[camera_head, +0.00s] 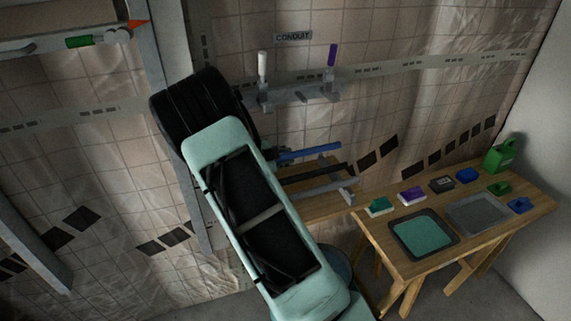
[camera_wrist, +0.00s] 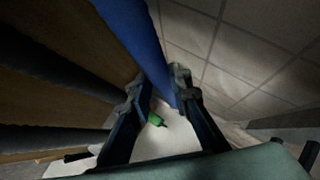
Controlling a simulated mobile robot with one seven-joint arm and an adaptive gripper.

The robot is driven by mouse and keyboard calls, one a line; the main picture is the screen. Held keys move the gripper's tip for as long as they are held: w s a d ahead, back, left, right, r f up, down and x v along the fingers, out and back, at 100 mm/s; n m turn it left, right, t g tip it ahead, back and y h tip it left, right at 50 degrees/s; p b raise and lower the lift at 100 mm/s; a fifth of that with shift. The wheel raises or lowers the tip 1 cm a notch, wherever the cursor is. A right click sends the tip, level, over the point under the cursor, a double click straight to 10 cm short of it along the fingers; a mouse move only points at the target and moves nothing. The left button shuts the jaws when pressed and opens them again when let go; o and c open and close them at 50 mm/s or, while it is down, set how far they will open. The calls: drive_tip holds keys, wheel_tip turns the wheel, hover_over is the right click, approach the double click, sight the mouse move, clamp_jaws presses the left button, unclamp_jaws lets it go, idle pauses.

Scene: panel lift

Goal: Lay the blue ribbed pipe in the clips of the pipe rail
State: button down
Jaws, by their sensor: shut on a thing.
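The blue ribbed pipe (camera_head: 308,153) shows in the head view just right of my arm, above a wooden stand; its left end is hidden by my arm. In the wrist view the blue pipe (camera_wrist: 136,36) runs from the top edge down between the two fingertips. My gripper (camera_wrist: 157,92) is shut on it.
A black pipe (camera_head: 315,172) and a grey pipe (camera_head: 320,189) lie by the wooden stand (camera_head: 310,207), below the blue pipe. At the right, a wooden table (camera_head: 385,236) carries trays, small coloured boxes and a green can (camera_head: 501,155). A grey upright (camera_head: 170,60) stands at the left.

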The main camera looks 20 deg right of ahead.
drive_tip(key=shift+w+d+f, duration=0.2)
drive_tip(key=shift+w+f, duration=0.2)
drive_tip(key=shift+f, duration=0.1)
drive_tip(key=shift+w+d+f, duration=0.15)
drive_tip(key=shift+w+f, duration=0.2)
drive_tip(key=shift+f, duration=0.15)
drive_tip(key=shift+w+f, duration=0.25)
drive_tip(key=shift+f, duration=1.35)
drive_tip(key=shift+f, duration=0.2)
drive_tip(key=c, duration=1.8)
unclamp_jaws()
drive_tip(key=shift+o, duration=0.2)
drive_tip(key=shift+p, duration=0.3)
